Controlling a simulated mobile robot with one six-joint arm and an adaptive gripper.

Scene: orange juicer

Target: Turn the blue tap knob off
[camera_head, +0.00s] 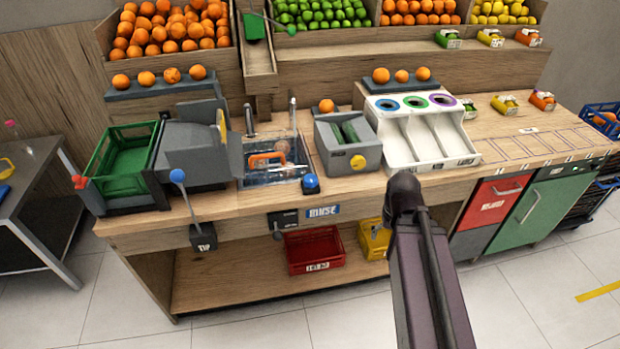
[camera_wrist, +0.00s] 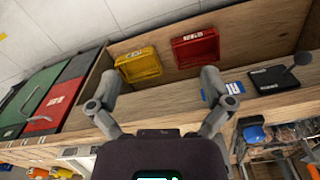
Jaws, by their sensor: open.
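The blue tap knob (camera_head: 310,184) sits at the counter's front edge, right of the sink (camera_head: 270,177). It also shows in the wrist view at the lower right (camera_wrist: 253,133). A thin upright tap (camera_head: 292,117) stands behind the sink. I cannot tell whether water runs. My gripper (camera_wrist: 162,84) is open and empty, its two fingers spread apart in the wrist view. The knob lies outside the fingers, beyond the right-hand one. In the head view my arm comes up from the lower right, its end right of the knob and apart from it.
A blue-ball lever (camera_head: 177,176) stands left of the sink. A grey juicer box (camera_head: 347,147) and a white three-hole bin unit (camera_head: 432,153) stand right of it. Red (camera_head: 315,252) and yellow (camera_head: 373,240) crates sit below the counter. Floor in front is clear.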

